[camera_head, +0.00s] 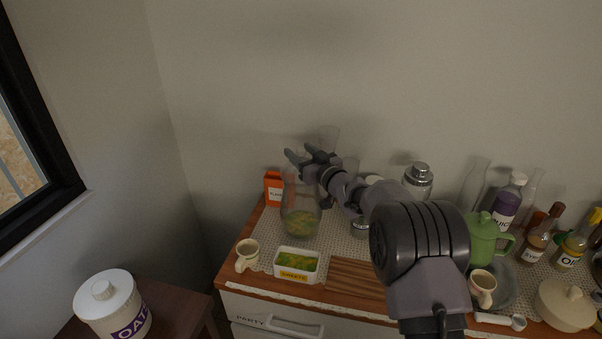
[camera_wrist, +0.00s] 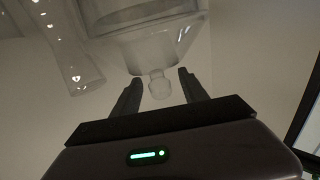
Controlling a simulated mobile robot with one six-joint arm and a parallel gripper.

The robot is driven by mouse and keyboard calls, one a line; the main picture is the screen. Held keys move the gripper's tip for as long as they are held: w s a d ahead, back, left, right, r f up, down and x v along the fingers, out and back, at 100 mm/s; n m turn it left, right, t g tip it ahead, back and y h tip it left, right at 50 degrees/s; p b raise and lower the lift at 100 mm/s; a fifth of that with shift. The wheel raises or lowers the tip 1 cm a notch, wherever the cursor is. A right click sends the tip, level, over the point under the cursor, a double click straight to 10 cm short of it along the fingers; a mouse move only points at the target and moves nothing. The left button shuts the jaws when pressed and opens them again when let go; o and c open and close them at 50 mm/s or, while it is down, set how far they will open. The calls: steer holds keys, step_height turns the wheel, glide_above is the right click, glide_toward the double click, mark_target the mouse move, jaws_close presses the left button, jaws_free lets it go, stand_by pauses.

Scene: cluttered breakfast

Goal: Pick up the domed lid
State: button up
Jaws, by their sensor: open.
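A clear glass domed lid shows in the wrist view (camera_wrist: 150,45), with a small round knob (camera_wrist: 159,86) pointing toward my gripper. My gripper (camera_wrist: 159,80) is open, one finger on each side of the knob, with a gap showing on both sides. In the head view my gripper (camera_head: 297,157) is over the top of a tall glass jar (camera_head: 300,208) with green and yellow contents. The lid is hard to make out there, being transparent and partly hidden by the fingers.
An orange carton (camera_head: 273,188) stands left of the jar. A white dish (camera_head: 297,265) and a cream mug (camera_head: 247,254) are in front. Another clear glass vessel (camera_wrist: 75,60) is close by in the wrist view. Bottles and a green pot (camera_head: 484,240) crowd the right.

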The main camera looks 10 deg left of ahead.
steer(key=shift+r, duration=0.15)
jaws_close()
stand_by(1.3)
